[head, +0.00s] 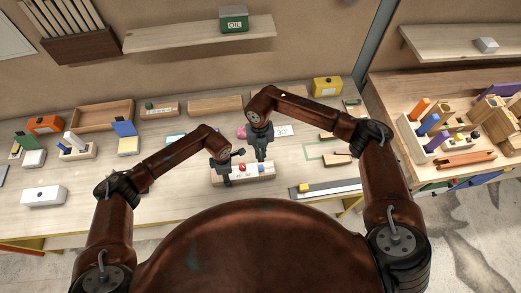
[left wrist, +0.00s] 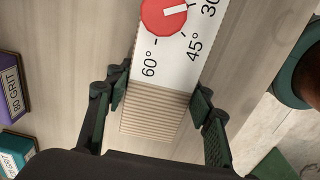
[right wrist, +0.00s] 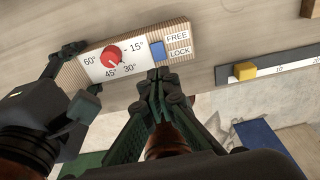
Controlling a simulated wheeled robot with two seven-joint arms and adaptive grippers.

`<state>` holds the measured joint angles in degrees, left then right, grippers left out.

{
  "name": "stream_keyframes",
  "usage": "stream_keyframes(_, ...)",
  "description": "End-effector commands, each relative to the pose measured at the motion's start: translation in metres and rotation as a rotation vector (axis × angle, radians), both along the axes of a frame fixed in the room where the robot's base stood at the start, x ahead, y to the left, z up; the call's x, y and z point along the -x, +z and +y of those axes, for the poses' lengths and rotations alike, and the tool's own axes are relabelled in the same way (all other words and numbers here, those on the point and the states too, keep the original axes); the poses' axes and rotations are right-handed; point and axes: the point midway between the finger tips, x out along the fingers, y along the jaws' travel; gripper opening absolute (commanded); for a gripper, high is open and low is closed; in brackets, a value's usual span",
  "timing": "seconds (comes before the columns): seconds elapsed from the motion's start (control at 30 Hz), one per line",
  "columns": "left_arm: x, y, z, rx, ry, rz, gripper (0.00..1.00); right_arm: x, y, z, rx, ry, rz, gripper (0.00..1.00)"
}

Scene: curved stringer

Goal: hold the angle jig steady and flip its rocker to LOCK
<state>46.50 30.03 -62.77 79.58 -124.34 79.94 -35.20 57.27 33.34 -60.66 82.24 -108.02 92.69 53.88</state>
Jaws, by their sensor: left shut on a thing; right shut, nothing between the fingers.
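The angle jig (head: 252,178) is a wooden block with a white plate, lying near the bench's front edge. In the right wrist view its red dial (right wrist: 111,56) is at the left. The blue rocker (right wrist: 157,52) stands right of the dial, beside the FREE and LOCK labels; I cannot tell which side is down. My left gripper (left wrist: 160,96) is shut across the jig's ribbed left end, one finger on each long side. My right gripper (right wrist: 158,76) is shut and empty, its tips close to the rocker at the LOCK side; contact is unclear.
A ruler strip with a yellow block (right wrist: 245,71) lies right of the jig. A purple 80 GRIT block (left wrist: 14,95) and a teal block (left wrist: 15,152) sit left of it in the left wrist view. A pink object (head: 241,131) lies behind.

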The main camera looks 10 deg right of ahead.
Motion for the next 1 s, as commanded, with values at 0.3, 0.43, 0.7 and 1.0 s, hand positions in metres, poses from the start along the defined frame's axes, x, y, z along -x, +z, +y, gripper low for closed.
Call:
stream_keyframes(0.3, 0.001, -0.001, 0.001, -0.003, -0.001, 0.001, 0.05, 0.009, -0.055, 0.000, -0.001, -0.001, 0.002, 0.00)
stream_keyframes(0.43, 0.001, -0.001, 0.001, -0.003, -0.001, 0.001, 0.05, 0.009, -0.066, 0.000, 0.000, 0.000, 0.000, 0.00)
stream_keyframes(0.7, 0.001, -0.001, 0.001, -0.003, -0.001, 0.001, 0.05, 0.010, -0.070, 0.000, -0.001, 0.000, -0.001, 0.00)
stream_keyframes(1.0, 0.001, -0.002, 0.001, -0.003, -0.001, 0.001, 0.05, 0.013, -0.075, -0.001, 0.003, 0.004, -0.051, 0.00)
